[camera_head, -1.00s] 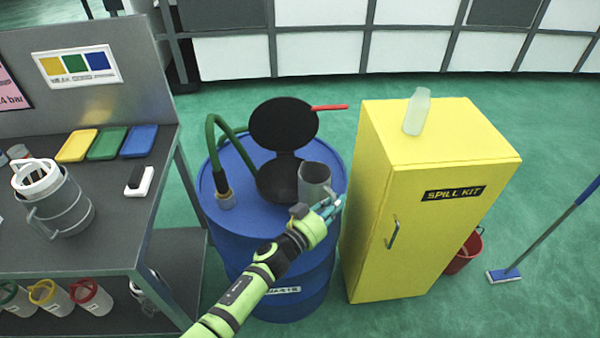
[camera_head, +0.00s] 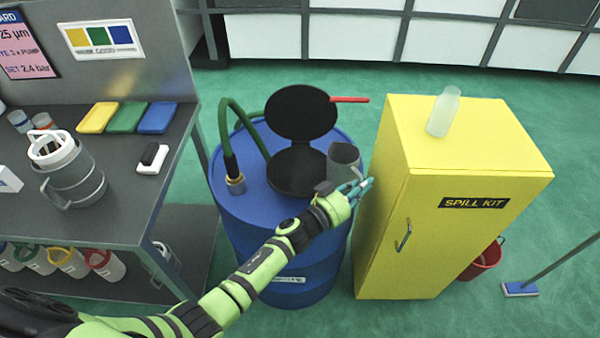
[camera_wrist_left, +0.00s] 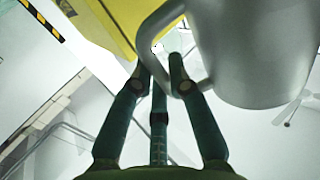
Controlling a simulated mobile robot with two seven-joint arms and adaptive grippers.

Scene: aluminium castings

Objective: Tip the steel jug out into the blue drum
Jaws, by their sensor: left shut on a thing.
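The grey steel jug (camera_head: 344,156) is held above the right part of the blue drum's top, beside the black funnel bowl (camera_head: 296,172). Its dark mouth shows; the exact tilt is hard to tell. The blue drum (camera_head: 245,205) stands on the floor, its round black lid (camera_head: 300,112) raised open behind the bowl. My left gripper (camera_head: 358,188) is shut on the jug's handle. In the left wrist view, its fingers (camera_wrist_left: 163,75) close around the handle, with the jug's body (camera_wrist_left: 255,50) to the right. What is inside the jug is hidden. My right gripper is not in view.
A green hose (camera_head: 226,140) enters the drum's top at left. The yellow spill kit cabinet (camera_head: 470,215) stands close at right, a bottle (camera_head: 443,112) on top.

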